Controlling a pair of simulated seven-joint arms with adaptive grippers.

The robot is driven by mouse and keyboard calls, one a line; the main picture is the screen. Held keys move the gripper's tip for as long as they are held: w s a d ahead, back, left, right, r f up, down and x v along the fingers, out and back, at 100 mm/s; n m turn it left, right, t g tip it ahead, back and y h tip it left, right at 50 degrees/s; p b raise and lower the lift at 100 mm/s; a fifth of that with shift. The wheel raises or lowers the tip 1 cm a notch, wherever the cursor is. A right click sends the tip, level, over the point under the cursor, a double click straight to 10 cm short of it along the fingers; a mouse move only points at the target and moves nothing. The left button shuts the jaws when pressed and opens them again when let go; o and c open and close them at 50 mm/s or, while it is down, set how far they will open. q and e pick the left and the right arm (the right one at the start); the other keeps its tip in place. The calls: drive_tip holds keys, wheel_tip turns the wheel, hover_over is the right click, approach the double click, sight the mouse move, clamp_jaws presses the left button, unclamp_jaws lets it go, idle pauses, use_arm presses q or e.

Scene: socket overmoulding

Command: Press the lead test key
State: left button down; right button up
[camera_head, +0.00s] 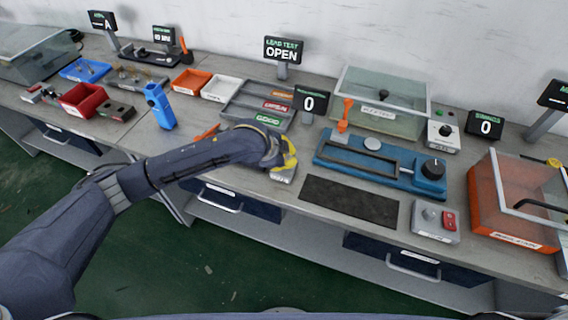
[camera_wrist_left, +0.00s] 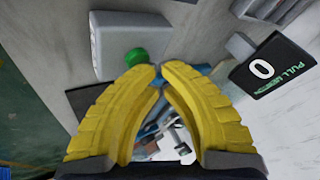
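The lead test key appears to be the round green button (camera_wrist_left: 135,57) on a small grey box (camera_wrist_left: 130,30) in the left wrist view. In the head view the grey box (camera_head: 283,177) sits near the table's front edge, under my left gripper, which hides the button. My left gripper (camera_head: 289,160) has yellow fingers, tips together and nothing visible between them. In the wrist view its fingertips (camera_wrist_left: 159,72) lie close beside the button and overlap its lower edge; I cannot tell whether they touch. The lead test display (camera_head: 283,50) reads OPEN. My right gripper is not in view.
A dark mat (camera_head: 349,202) and a blue fixture (camera_head: 381,160) lie right of the grey box. Sorting trays (camera_head: 258,104) stand behind my left gripper. A pull display (camera_head: 310,102) reads 0. An orange bin (camera_head: 510,200) stands at the right.

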use_arm(q)
drive_tip(key=shift+r, duration=0.85)
drive_tip(key=shift+r, duration=2.5)
